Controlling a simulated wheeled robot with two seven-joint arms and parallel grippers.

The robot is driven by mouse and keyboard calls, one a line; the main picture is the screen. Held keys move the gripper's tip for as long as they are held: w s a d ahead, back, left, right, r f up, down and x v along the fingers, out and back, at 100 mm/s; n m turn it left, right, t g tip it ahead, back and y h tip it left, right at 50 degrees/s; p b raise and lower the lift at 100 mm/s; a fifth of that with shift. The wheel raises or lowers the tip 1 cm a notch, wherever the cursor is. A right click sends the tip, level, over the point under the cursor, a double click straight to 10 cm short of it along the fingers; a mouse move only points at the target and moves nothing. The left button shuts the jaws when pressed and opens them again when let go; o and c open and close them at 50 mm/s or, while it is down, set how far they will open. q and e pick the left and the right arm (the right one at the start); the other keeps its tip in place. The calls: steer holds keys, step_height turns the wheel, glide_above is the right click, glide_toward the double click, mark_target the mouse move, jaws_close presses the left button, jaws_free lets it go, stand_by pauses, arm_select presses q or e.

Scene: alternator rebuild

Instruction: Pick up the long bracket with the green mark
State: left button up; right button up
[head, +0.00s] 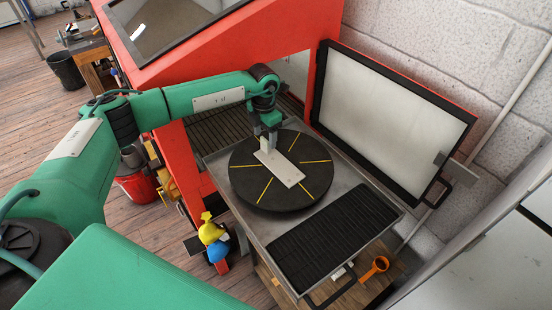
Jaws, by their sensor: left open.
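A long, pale flat bracket (283,170) with small holes lies on a round black turntable (250,190) marked with yellow lines. I cannot make out a green mark on it. My left gripper (267,147) is open and points down at the far end of the bracket. Its fingers cover part of that end. I cannot tell whether they touch it or straddle it. My right gripper is not in view.
A red cabinet (225,58) stands behind the turntable, its framed door (395,105) open to the right. A metal tray (262,232) carries the turntable and a black ribbed mat (335,235). Colourful items (213,235) and an orange funnel-like item (376,267) are near the front.

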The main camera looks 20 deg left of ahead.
mark_target(265, 139)
arm_select(q)
step_height(265, 139, down, 4)
steer(key=p, duration=0.2)
steer(key=shift+w+a+r+p, duration=0.1)
steer(key=shift+p, duration=0.25)
steer(key=shift+f, duration=0.45)
jaws_close()
